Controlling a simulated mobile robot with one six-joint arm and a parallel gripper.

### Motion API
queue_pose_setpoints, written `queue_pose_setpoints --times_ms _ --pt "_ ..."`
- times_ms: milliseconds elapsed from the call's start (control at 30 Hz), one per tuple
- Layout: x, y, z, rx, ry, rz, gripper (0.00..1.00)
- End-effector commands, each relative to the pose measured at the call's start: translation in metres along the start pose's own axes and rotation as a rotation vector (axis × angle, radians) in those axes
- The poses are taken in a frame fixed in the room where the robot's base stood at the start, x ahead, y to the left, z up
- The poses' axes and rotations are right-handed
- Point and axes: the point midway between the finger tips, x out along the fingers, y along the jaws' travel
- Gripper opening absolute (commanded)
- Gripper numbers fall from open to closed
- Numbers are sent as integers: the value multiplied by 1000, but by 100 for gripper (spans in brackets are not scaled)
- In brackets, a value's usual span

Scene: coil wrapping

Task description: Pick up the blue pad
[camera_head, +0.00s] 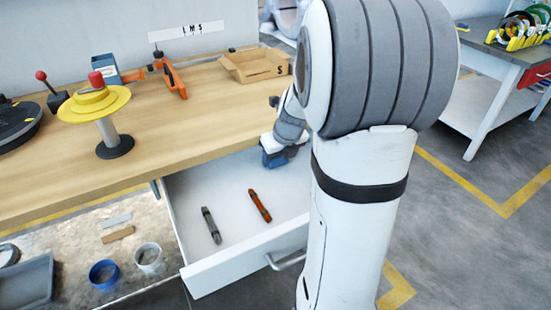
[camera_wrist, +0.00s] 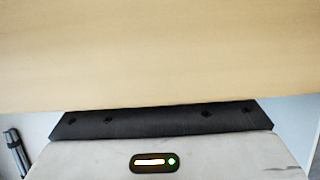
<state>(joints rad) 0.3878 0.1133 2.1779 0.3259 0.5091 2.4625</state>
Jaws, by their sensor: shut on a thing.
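My gripper (camera_head: 283,154) is down at the back of the open drawer (camera_head: 190,225), close to the front edge of the workbench. A blue pad (camera_head: 272,159) shows at its end, small and partly covered by the gripper, and the gripper is shut on it. I cannot tell whether the pad touches the drawer floor. In the wrist view, the grey gripper body fills the bottom; the fingertips and the pad are hidden there.
The wooden bench top (camera_head: 200,120) overhangs the drawer's back and fills much of the wrist view. A grey marker (camera_head: 211,225) and an orange marker (camera_head: 260,205) lie in the drawer. A yellow spool stand (camera_head: 95,105) and a cardboard tray (camera_head: 255,65) are on the bench.

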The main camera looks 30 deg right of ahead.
Motion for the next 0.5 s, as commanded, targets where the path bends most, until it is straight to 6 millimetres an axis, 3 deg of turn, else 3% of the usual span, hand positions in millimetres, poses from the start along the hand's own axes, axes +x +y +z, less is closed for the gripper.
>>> queue_pose_setpoints --times_ms 100,500 --pt "0 0 0 0 0 0 33" --pt "-8 0 4 -2 -1 0 32"
